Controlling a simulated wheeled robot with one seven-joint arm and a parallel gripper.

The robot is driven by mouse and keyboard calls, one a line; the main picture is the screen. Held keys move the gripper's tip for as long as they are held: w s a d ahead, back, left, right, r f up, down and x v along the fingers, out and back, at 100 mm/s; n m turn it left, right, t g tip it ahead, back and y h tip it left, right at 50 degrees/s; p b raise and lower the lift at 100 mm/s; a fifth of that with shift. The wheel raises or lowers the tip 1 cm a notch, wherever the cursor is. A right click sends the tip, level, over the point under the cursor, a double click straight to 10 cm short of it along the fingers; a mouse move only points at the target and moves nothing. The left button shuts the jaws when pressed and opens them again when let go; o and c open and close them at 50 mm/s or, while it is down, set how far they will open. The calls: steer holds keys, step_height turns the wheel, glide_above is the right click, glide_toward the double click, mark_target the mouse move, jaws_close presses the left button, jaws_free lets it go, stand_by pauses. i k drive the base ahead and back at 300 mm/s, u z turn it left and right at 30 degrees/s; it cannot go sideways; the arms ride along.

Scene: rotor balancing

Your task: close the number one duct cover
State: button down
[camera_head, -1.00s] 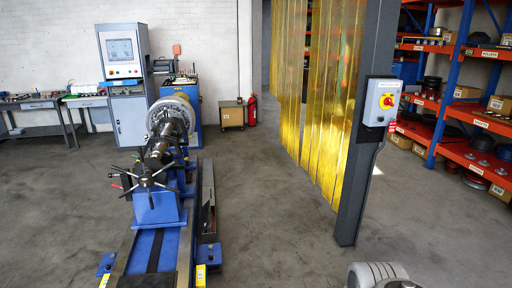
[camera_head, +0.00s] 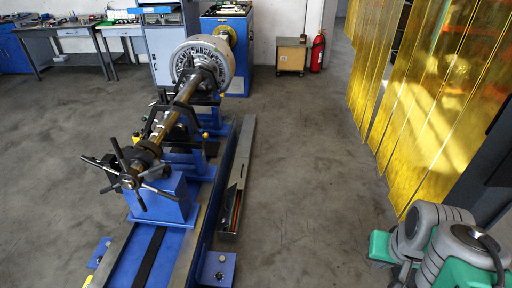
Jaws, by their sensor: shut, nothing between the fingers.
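A long narrow grey channel (camera_head: 246,150) runs along the floor on the right side of the blue balancing machine (camera_head: 165,195). Its near end shows a dark open inside with something orange-red in it. No number or label is readable on it, so I cannot tell whether it is the number one duct or which part is its cover. My arm's grey and teal links (camera_head: 445,245) show at the bottom right, right of the channel and well apart from it. My gripper is out of the picture.
The machine carries a shaft with a large silver rotor (camera_head: 203,62) and a black spoked handwheel (camera_head: 135,175). Yellow strip curtains (camera_head: 425,90) hang at the right. A small cabinet (camera_head: 291,56) and a red extinguisher (camera_head: 317,52) stand at the back. Floor right of the channel is clear.

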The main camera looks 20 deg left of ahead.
mark_target(229, 199)
steer(key=i, duration=2.5)
steer(key=u, duration=3.4)
steer(key=i, duration=0.5)
